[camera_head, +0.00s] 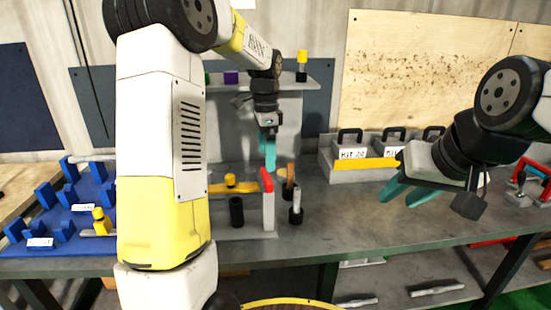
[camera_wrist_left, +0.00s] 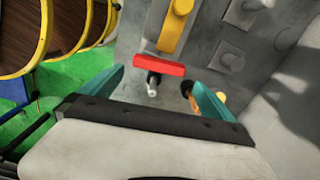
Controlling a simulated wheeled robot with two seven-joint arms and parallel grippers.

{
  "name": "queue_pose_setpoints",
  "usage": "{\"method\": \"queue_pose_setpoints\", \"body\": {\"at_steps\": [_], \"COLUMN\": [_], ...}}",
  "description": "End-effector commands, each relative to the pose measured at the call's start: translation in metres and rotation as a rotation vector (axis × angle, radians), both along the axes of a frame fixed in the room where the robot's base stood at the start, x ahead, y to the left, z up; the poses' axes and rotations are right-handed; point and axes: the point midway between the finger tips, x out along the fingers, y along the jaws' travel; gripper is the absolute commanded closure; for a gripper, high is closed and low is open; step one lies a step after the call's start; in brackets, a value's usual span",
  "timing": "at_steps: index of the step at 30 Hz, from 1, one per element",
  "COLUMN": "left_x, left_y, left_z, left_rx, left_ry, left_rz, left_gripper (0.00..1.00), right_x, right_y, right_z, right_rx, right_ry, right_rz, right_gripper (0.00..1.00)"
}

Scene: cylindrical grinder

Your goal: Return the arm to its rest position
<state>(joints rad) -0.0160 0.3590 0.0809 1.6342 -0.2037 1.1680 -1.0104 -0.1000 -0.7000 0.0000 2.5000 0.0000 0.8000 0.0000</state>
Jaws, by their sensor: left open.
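My left arm comes in from the left, bends at the top and hangs its gripper (camera_head: 268,155) over the grey fixture on the bench. In the left wrist view the left gripper's teal fingers (camera_wrist_left: 158,95) are wide apart with nothing between them. A red-topped grey upright (camera_head: 268,200) stands just below it; its red top also shows beyond the fingers in the left wrist view (camera_wrist_left: 158,67). My right gripper (camera_head: 405,192) is at the right above the bench, its teal fingers apart and empty, pointing left and down.
A blue rack (camera_head: 60,245) with a yellow-topped piece stands at the left. Grey kit boxes (camera_head: 355,165) with black handles stand at the back right. A black cylinder (camera_head: 236,211) and a yellow bar (camera_head: 236,187) are near the upright. The bench (camera_head: 345,215) is bare right of the fixture.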

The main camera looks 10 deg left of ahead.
Motion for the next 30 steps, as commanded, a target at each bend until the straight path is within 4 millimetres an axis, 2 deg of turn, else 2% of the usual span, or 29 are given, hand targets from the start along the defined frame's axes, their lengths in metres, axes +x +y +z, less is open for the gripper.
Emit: {"method": "queue_pose_setpoints", "body": {"at_steps": [9,11,14,18,21,25,30], "left_x": [-0.002,-0.007,-0.027,-0.073,-0.110,-0.158,-0.213], "left_y": [0.000,0.000,0.000,-0.001,-0.002,-0.004,-0.008], "left_z": [0.003,0.009,0.028,0.059,0.075,0.086,0.085], "left_rx": [-0.001,-0.005,-0.019,-0.070,-0.123,-0.209,-0.341], "left_ry": [-0.005,-0.018,-0.059,-0.146,-0.206,-0.274,-0.336], "left_rz": [0.008,0.031,0.111,0.300,0.452,0.644,0.879], "left_gripper": [0.00,0.00,0.00,0.00,0.00,0.00,0.00], "right_x": [0.000,0.000,0.000,0.000,0.000,0.000,0.000], "right_y": [0.000,0.000,0.000,0.000,0.000,0.000,0.000], "right_z": [0.000,0.000,0.000,0.000,0.000,0.000,0.000], "right_rx": [0.000,0.000,0.000,0.000,0.000,0.000,0.000], "right_ry": [0.000,0.000,0.000,0.000,0.000,0.000,0.000], "right_rz": [0.000,0.000,0.000,0.000,0.000,0.000,0.000], "right_gripper": [0.64,0.64,0.64,0.64,0.64,0.64,0.64]}}
